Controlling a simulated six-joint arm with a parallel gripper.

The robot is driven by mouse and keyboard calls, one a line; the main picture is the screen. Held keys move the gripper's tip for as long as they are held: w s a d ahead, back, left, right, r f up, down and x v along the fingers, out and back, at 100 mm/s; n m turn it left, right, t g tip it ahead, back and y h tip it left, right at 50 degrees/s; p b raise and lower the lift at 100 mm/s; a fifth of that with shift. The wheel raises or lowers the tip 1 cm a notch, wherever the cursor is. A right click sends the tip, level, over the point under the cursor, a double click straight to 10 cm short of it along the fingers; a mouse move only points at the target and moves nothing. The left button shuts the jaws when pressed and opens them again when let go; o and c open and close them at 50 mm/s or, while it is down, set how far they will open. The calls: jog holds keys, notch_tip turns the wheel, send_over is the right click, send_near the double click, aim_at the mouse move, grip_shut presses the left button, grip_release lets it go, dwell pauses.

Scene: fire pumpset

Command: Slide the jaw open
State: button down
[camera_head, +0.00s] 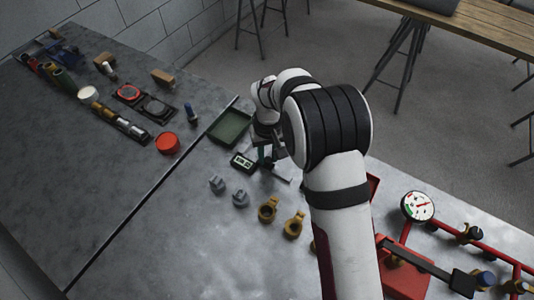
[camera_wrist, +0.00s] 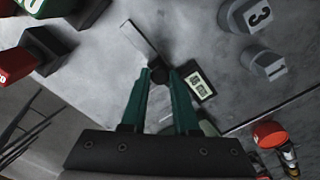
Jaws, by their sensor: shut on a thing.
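What looks like a digital caliper lies on the grey metal bench. Its black-framed display (camera_head: 243,161) shows left of my gripper in the head view, and right of the fingertips in the wrist view (camera_wrist: 200,85). A pale flat strip (camera_wrist: 138,42) runs up and left from the fingertips. My gripper (camera_wrist: 158,76) points down at the bench with its green fingers shut on a small dark piece (camera_wrist: 158,71), apparently the jaw, between strip and display. In the head view my gripper (camera_head: 266,155) is partly hidden by my arm, and the contact is hard to see.
Two grey numbered pieces (camera_head: 217,184) and brass fittings (camera_head: 268,209) lie near the caliper. A green tray (camera_head: 230,127) is just behind it. A red-lidded round container (camera_head: 168,143) stands left. Red pipework with a gauge (camera_head: 417,206) is at right. Bare bench lies at front left.

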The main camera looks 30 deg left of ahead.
aim_at(272, 167)
jog(key=shift+d, duration=0.7)
jog(key=c, duration=0.7)
grip_release()
jog(key=shift+o, duration=0.2)
notch_tip(272, 167, up, 16)
jog(key=shift+f, duration=0.1)
jog(key=s+d+r+m, duration=0.2)
jog(key=s+d+m, duration=0.1)
jog(key=d, duration=0.5)
jog(key=s+d+r+m+y, duration=0.1)
jog(key=s+d+r+m, duration=0.2)
jog(key=d, duration=0.4)
jog(key=s+d+r+m, duration=0.1)
jog(key=s+d+m, duration=0.3)
jog(key=d, duration=0.4)
jog(key=s+d+f+m, duration=0.4)
jog(key=s, duration=0.6)
jog(key=shift+s+d+m+y, duration=0.15)
jog(key=shift+d+m+y, duration=0.15)
jog(key=shift+d+y, duration=0.1)
